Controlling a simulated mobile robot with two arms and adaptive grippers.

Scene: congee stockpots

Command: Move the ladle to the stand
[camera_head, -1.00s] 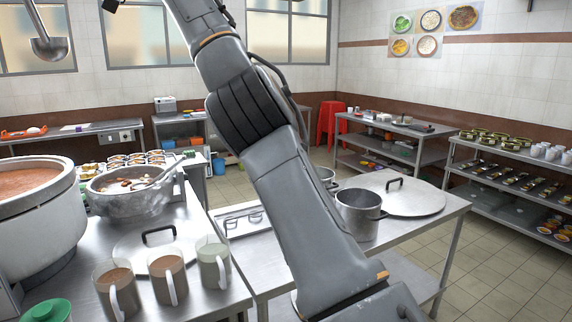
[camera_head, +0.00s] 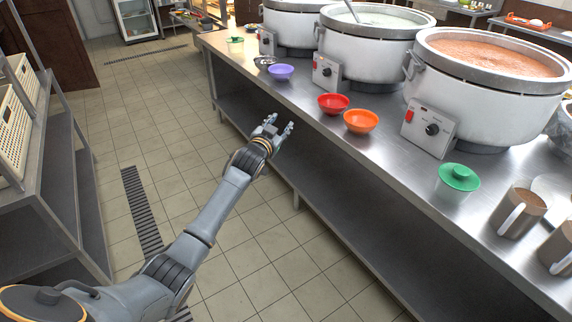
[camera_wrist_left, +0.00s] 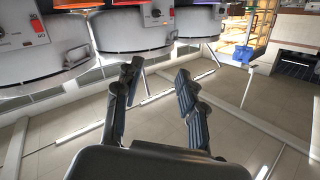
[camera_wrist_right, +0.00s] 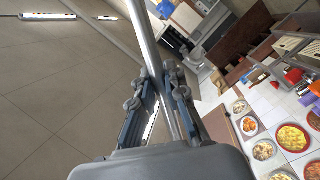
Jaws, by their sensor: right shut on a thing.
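A long metal rod, which looks like the ladle's handle (camera_wrist_right: 146,35), runs between the fingers of my right gripper (camera_wrist_right: 160,90) in the right wrist view. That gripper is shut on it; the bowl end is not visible. My left gripper (camera_head: 280,128) is open and empty in the head view, beside the counter's front edge. Its spread fingers (camera_wrist_left: 158,72) also show in the left wrist view. A metal handle (camera_head: 352,10) leans in the middle stockpot (camera_head: 370,50). I cannot make out the stand in these views.
The steel counter (camera_head: 300,88) holds large pots, a red bowl (camera_head: 333,103), an orange bowl (camera_head: 361,121), a purple bowl (camera_head: 281,72), a green-lidded cup (camera_head: 458,180) and mugs (camera_head: 517,212). A shelf with baskets (camera_head: 14,130) stands left. The tiled floor between is clear.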

